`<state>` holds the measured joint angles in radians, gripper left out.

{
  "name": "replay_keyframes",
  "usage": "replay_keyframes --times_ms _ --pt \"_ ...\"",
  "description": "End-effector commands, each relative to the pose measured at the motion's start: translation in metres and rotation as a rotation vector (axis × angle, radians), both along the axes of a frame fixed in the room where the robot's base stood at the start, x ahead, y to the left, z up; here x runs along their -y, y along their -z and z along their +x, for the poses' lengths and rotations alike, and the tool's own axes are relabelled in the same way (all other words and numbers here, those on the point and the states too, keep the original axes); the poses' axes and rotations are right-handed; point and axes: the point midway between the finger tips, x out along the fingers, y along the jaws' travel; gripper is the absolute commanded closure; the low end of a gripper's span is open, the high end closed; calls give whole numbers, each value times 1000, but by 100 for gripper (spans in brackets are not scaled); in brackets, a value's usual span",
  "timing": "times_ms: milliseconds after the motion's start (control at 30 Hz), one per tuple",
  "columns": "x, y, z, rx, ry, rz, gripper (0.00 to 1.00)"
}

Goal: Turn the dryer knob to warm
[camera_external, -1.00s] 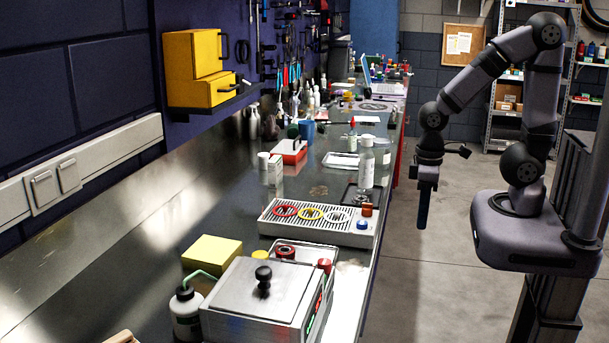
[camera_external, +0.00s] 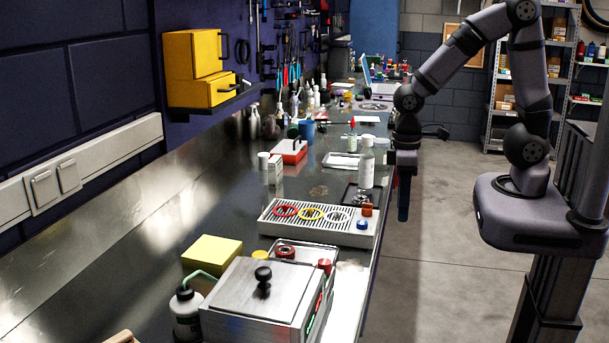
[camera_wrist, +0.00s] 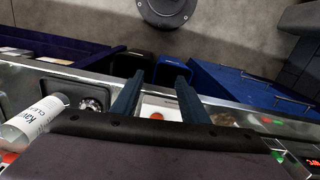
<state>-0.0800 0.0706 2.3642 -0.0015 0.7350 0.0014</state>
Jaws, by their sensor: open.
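A round knob (camera_wrist: 91,104) with light markings around it sits on a dark panel (camera_wrist: 72,92) in the wrist view, left of my fingers; its exact setting is too small to read. The dark panel (camera_external: 351,193) also shows in the external view, behind the slatted tray and partly hidden by a bottle. My gripper (camera_external: 403,216) hangs pointing down just beyond the bench's right edge, apart from the knob. In the wrist view my gripper (camera_wrist: 159,78) shows two separate fingers with nothing between them.
A white bottle (camera_external: 366,168) stands beside the panel; it lies close to the knob in the wrist view (camera_wrist: 32,122). Open floor lies right of the bench.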

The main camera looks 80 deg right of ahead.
Motion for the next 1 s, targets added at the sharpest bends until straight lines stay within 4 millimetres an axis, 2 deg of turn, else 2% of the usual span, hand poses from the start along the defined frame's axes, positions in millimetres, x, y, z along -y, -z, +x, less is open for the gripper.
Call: replay_keyframes --times_ms 33,100,200,300,367,467,600,833,1000 --pt "-5 -15 22 17 4 1 60" --pt "-9 -28 49 39 40 3 60" --pt "-12 -47 81 70 130 8 60" --pt "-14 -72 99 91 252 14 60" --pt "-14 -77 98 76 322 11 60" --pt "-13 -75 87 37 406 0 60" --pt "-12 -75 85 27 467 -4 60" --pt "-12 -71 84 26 475 -4 60" --pt "-12 -56 84 24 474 -6 60"
